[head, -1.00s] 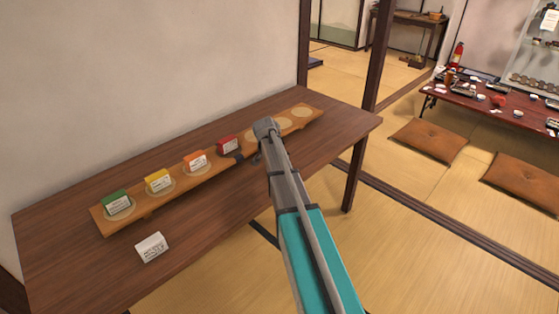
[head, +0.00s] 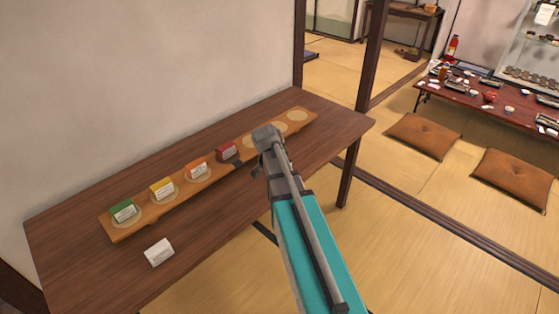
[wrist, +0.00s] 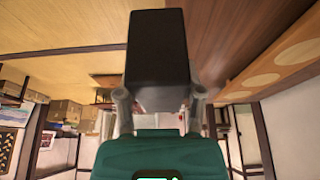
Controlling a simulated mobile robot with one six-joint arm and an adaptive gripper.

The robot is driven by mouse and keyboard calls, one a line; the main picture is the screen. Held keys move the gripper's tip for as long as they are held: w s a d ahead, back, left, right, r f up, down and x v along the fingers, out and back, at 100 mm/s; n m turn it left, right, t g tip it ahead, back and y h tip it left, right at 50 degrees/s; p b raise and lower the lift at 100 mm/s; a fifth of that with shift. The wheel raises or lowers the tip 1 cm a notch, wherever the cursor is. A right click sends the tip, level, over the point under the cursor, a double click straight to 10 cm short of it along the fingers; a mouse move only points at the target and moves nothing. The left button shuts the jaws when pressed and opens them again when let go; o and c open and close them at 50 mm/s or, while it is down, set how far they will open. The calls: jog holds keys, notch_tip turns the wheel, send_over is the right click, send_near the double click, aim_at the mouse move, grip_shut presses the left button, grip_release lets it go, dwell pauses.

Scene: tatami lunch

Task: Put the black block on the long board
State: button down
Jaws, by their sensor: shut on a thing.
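The black block (wrist: 158,45) is held between the two fingers of my gripper (wrist: 160,98) in the wrist view. In the head view my gripper (head: 258,166) is over the table by the front edge of the board, mostly hidden behind my arm. A small dark shape beside the red block is probably part of the held block. The long board (head: 226,172) lies along the back of the table and carries a row of pale round spots. Its bare spots (wrist: 298,52) also show right of the block in the wrist view. I cannot tell the block's height.
A white block (head: 158,252) lies on the dark wooden table (head: 82,259) in front. Bare spots (head: 297,115) are at the board's right end.

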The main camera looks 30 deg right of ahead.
jog(key=shift+s+a+r, duration=0.1)
jog(key=shift+s+r, duration=0.1)
jog(key=shift+s, duration=0.25)
jog(key=shift+s+a+r, duration=0.1)
jog(key=shift+s+r, duration=0.05)
jog(key=shift+s, duration=0.25)
